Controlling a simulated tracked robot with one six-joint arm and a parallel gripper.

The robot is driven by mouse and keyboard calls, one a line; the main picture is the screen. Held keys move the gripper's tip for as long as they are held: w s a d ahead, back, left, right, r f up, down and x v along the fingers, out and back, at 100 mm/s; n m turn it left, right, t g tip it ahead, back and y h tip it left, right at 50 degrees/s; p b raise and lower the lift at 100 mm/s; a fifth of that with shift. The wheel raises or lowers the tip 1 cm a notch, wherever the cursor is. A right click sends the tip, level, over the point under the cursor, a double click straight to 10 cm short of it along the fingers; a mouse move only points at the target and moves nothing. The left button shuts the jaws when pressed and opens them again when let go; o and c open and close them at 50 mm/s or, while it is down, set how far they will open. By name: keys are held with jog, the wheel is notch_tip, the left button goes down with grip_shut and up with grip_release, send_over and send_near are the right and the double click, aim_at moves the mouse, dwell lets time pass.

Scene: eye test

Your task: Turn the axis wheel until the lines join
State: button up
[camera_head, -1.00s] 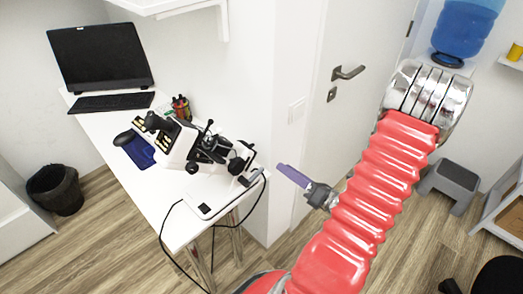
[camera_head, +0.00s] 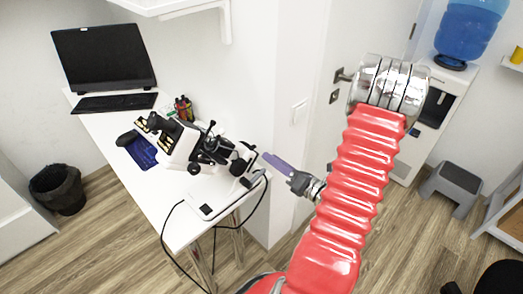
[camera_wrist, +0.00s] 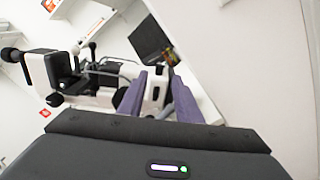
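The white and black eye test instrument (camera_head: 187,148) stands on the white desk, with several black knobs on it. A black knob (camera_head: 238,168) is on its right side; I cannot tell which knob is the axis wheel, and no lines can be made out. My gripper (camera_head: 266,156) has purple fingers and is just right of the instrument, past the desk's right edge, apart from it. In the wrist view my gripper (camera_wrist: 160,80) has its two fingers apart, with nothing held between them. The instrument (camera_wrist: 90,75) shows ahead and to the left there.
A white wall corner and a door handle (camera_head: 343,76) are behind my arm. A grey stool (camera_head: 458,182) is at right.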

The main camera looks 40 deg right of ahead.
aim_at(256, 147)
jog(key=shift+w+a, duration=0.1)
jog(key=shift+w, duration=3.15)
jog(key=shift+c, duration=0.5)
grip_shut()
